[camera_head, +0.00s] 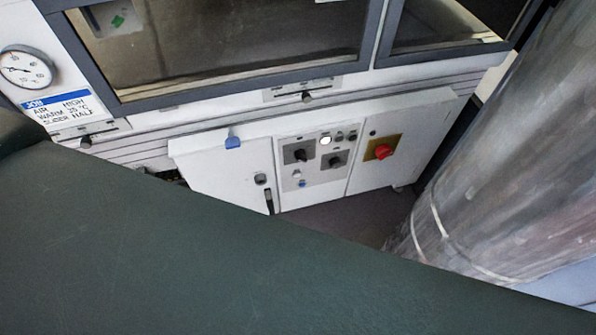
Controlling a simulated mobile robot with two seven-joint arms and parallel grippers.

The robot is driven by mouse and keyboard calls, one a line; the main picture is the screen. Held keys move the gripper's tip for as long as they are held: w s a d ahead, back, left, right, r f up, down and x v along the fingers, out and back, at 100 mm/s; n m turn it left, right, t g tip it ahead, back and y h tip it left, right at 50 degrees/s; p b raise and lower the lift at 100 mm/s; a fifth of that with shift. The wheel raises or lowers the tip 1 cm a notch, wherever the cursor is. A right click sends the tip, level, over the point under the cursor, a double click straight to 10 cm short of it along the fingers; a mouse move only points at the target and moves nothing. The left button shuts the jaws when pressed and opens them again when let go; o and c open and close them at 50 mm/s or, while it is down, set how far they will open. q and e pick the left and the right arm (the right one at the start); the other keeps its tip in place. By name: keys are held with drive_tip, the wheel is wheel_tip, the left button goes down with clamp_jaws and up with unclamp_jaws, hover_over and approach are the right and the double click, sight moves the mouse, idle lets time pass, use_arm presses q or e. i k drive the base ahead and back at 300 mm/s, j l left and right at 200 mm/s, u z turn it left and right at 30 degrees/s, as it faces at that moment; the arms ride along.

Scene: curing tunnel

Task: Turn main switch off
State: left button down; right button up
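The main switch (382,152) is a red knob on a yellow-brown plate, on the right panel of a white cabinet (222,172) below the tunnel windows. The knob's exact setting is too small to tell. To its left, a middle panel holds two black rotary knobs (301,154) (335,160) on grey plates, a white round lamp or button (326,141) and several small controls. Neither of my grippers is in view, and nothing covers the main switch.
A broad dark green surface (230,265) fills the foreground and hides part of the cabinet's lower left. A thick grey wrapped duct (500,170) stands at the right. A dial gauge (25,68) and job label (60,107) are at the left. Some floor (345,217) shows below the cabinet.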

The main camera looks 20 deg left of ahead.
sight(382, 151)
drive_tip(key=z, duration=1.65)
drive_tip(key=k+j, duration=0.2)
drive_tip(key=j, duration=0.15)
drive_tip(key=k+j, duration=0.25)
drive_tip(key=j, duration=0.15)
drive_tip(key=z, duration=0.05)
